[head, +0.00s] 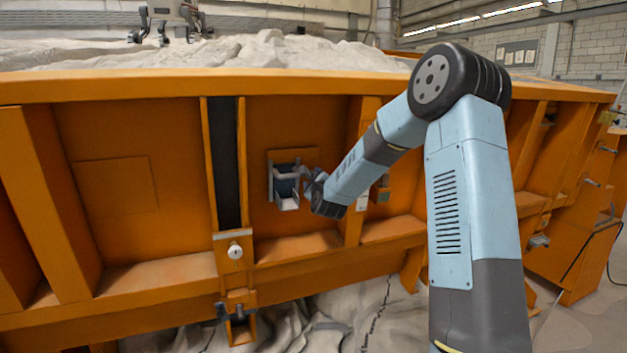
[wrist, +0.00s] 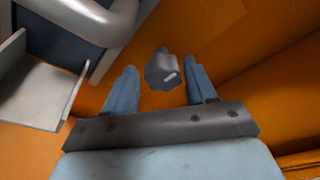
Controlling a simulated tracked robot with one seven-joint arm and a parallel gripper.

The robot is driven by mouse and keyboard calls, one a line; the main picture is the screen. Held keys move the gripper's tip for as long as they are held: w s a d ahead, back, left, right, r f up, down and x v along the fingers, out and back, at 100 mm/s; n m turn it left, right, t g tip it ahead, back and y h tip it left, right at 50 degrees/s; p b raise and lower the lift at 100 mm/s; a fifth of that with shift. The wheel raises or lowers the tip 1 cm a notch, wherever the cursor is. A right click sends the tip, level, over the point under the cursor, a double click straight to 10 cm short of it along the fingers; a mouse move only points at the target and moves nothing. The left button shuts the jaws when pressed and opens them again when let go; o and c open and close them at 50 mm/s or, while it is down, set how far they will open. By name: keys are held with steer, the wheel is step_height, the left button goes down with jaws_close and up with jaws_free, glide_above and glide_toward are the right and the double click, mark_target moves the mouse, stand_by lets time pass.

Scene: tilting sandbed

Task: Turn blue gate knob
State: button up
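The gate (head: 287,187) is a small dark-blue panel in a metal frame, with a pale chute lip below, on the orange sandbed wall. In the wrist view the gate's blue face (wrist: 65,32) is at the upper left. A blue-grey faceted knob (wrist: 162,72) with a pale mark stands just right of the gate. My gripper (wrist: 160,78) is open, with its two blue fingers on either side of the knob and visible gaps to both. In the head view my gripper (head: 309,182) is at the gate's right side; its fingers are too small to make out and the knob is not clear.
A curved grey metal handle (wrist: 115,20) and the chute lip (wrist: 40,90) lie close left of my fingers. A round white knob (head: 235,250) sits on an orange plate lower left. Orange ribs (head: 362,170) flank the gate; sand (head: 250,52) fills the bed above.

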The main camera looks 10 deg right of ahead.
steer(key=shift+o, duration=0.5)
steer(key=shift+r, duration=0.15)
steer(key=shift+s, duration=0.25)
steer(key=s, duration=1.3)
steer(key=shift+s+a+f, duration=0.15)
steer(key=shift+a+f, duration=0.1)
steer(key=shift+f, duration=0.05)
